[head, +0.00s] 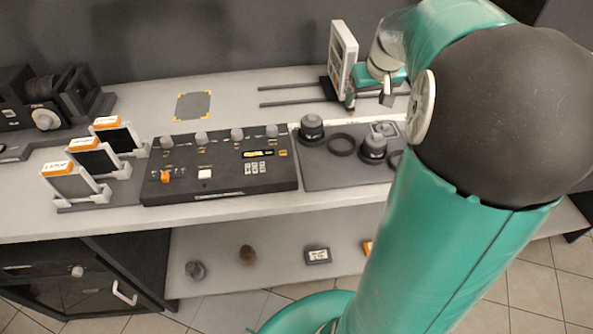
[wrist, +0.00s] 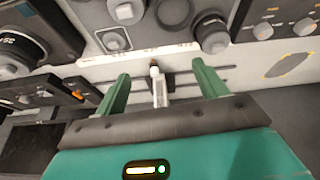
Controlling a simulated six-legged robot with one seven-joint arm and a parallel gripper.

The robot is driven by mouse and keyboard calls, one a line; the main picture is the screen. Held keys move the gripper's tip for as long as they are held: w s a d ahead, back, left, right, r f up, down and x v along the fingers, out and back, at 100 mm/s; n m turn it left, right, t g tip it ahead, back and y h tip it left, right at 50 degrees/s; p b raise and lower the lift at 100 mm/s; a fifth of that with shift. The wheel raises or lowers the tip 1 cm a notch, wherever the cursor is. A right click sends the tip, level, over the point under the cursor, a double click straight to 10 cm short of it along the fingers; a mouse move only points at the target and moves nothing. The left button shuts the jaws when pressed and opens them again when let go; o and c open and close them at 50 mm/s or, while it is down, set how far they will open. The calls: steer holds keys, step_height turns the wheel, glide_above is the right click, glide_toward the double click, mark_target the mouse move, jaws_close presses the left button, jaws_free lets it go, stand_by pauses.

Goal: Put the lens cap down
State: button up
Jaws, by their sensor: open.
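My gripper (head: 369,98) is open above the back of the table, beside a white upright panel (head: 343,52) on a rail stand. In the wrist view, the two green fingers of my gripper (wrist: 160,74) are spread, with a narrow pale upright piece (wrist: 158,88) between them. I cannot tell whether the fingers touch it. No piece is clearly a lens cap. The dark mat (head: 325,176) holds two round dark pieces with grey tops (head: 311,127) (head: 373,147), and a flat black ring (head: 342,145). My arm hides the mat's right end.
A black control console (head: 220,180) stands left of the mat. Several orange-topped cards (head: 72,180) stand in holders farther left. A grey square with yellow corners (head: 193,105) lies bare at the back. Small objects, including a brown ball (head: 247,254), sit on the lower shelf.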

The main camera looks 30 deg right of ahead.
steer(key=s+a+r+n, duration=0.1)
steer(key=s+a+r, duration=0.15)
steer(key=a, duration=0.65)
steer(key=s+a+r+n, duration=0.15)
steer(key=s+a, duration=0.25)
steer(key=a, duration=0.6)
steer(key=s+a+f+t+y, duration=0.1)
steer(key=s+a, duration=0.8)
steer(key=s, duration=0.1)
steer(key=shift+s+a+f, duration=0.25)
steer(key=shift+s+f, duration=0.05)
steer(key=shift+s, duration=0.05)
steer(key=c, duration=0.8)
steer(key=shift+d, duration=0.2)
